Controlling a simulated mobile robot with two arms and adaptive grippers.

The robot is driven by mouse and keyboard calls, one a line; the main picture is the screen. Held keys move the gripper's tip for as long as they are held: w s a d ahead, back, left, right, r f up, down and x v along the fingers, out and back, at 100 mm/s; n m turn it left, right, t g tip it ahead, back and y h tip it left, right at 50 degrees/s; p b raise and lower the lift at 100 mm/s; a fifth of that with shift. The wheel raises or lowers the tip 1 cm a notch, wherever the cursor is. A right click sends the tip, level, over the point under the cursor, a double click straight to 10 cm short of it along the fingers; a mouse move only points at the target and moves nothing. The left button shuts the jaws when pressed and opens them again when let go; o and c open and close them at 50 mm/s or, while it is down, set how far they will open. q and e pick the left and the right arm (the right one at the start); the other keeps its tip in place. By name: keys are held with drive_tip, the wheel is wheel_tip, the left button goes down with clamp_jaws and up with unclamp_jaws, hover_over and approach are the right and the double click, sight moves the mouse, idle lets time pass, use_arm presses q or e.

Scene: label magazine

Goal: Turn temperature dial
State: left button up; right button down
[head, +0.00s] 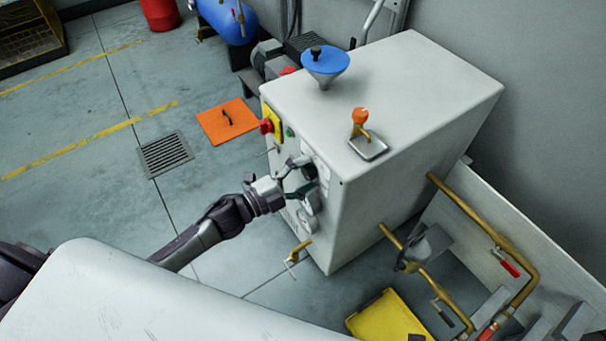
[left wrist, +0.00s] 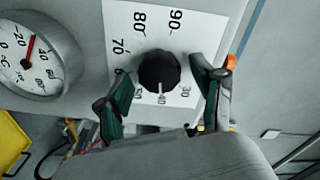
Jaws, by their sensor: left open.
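The temperature dial (left wrist: 158,72) is a round black knob with a white mark. It sits on a white scale plate (left wrist: 125,20) printed with numbers up to 90. The mark points down in the left wrist view, towards the low end of the scale. My left gripper (left wrist: 163,82) is open, with one finger on each side of the knob; I cannot tell whether they touch it. In the head view my left gripper (head: 308,175) is at the front face of the grey machine (head: 420,90) and hides the knob.
A round gauge (left wrist: 38,55) with a red needle is beside the plate. A red emergency button (head: 266,126) on yellow is on the same face. A brass tap (head: 299,250) sticks out low down. A blue funnel (head: 325,62) and an orange-knobbed lever (head: 360,116) are on top.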

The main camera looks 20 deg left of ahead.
use_arm(q)
drive_tip(key=v, duration=1.2)
drive_tip(key=w+a+f+n+y, duration=0.2)
drive_tip(key=a+f+n+y, duration=0.1)
drive_tip(key=f+n+y, duration=0.35)
drive_tip(key=s+f+n+g+y, duration=0.25)
drive_tip(key=s+f+n, duration=0.2)
drive_tip(key=f, duration=0.35)
drive_tip(key=s+f+n+g+y, duration=0.2)
drive_tip(key=s+f+n+g, duration=0.25)
drive_tip(key=f, duration=0.35)
drive_tip(key=s+d+f+n+g, duration=0.3)
drive_tip(key=s+d+f+g, duration=0.2)
drive_tip(key=s, duration=0.3)
drive_tip(key=s+a+f+g+p, duration=0.1)
drive_tip(key=s+a+f+p, duration=0.1)
drive_tip(key=s+p, duration=1.4)
drive_tip(key=shift+s+a, duration=0.65)
drive_tip(key=shift+s, duration=0.5)
use_arm(e)
drive_tip(key=s+d+f, duration=0.1)
drive_tip(key=s, duration=0.7)
drive_tip(key=s+d+g, duration=0.1)
drive_tip(key=s+d, duration=0.1)
drive_tip(key=s, duration=0.7)
drive_tip(key=shift+s+f, duration=0.25)
drive_tip(key=shift+f, duration=0.1)
